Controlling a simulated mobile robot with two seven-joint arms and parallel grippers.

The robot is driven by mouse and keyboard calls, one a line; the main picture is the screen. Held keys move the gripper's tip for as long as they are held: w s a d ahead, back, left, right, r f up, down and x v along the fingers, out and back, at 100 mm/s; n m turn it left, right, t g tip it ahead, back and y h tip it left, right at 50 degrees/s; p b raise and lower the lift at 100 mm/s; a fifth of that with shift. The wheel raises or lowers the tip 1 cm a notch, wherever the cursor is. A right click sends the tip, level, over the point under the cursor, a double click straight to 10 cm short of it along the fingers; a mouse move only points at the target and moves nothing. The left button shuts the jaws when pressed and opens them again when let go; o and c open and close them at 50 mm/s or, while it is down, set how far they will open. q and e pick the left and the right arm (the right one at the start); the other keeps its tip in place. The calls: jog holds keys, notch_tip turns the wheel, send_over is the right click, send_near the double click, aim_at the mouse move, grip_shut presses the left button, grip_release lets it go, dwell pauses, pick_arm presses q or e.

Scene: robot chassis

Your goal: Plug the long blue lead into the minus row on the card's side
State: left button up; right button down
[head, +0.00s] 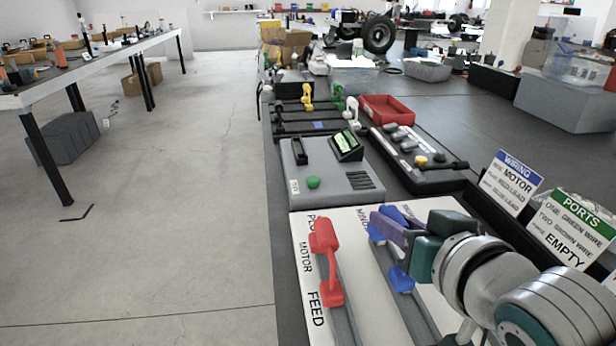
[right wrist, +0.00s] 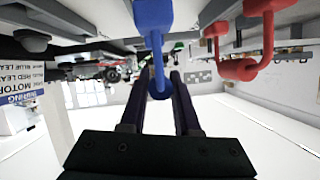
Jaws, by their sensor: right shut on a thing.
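The blue lead (head: 401,280) stands over the right grey rail of the white board, with a wide blue end and a narrower part below. My right gripper (head: 388,226) is shut on it from the right. In the right wrist view the blue lead (right wrist: 155,16) runs down between the fingers (right wrist: 162,84). My fingers cover part of it, so I cannot tell whether its ends are seated in the rail. A red lead (head: 325,250) stands on the left rail, by the words MOTOR and FEED. The wiring card (head: 511,181) stands at the right. My left gripper is not in view.
The ports card (head: 572,228) stands beside the wiring card. A grey box with a green button (head: 313,182) and small screen sits beyond the white board (head: 302,226). A red tray (head: 388,106) is farther back. Open floor lies left of the bench.

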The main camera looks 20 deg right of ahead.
jog(key=shift+f+b, duration=0.3)
jog(key=shift+f, duration=0.25)
jog(key=c, duration=0.6)
grip_release()
jog(key=shift+r, duration=0.1)
jog(key=shift+o, duration=0.2)
jog(key=p+v, duration=0.2)
jog(key=v, duration=0.7)
jog(key=shift+s+r, duration=0.15)
jog(key=shift+s, duration=0.25)
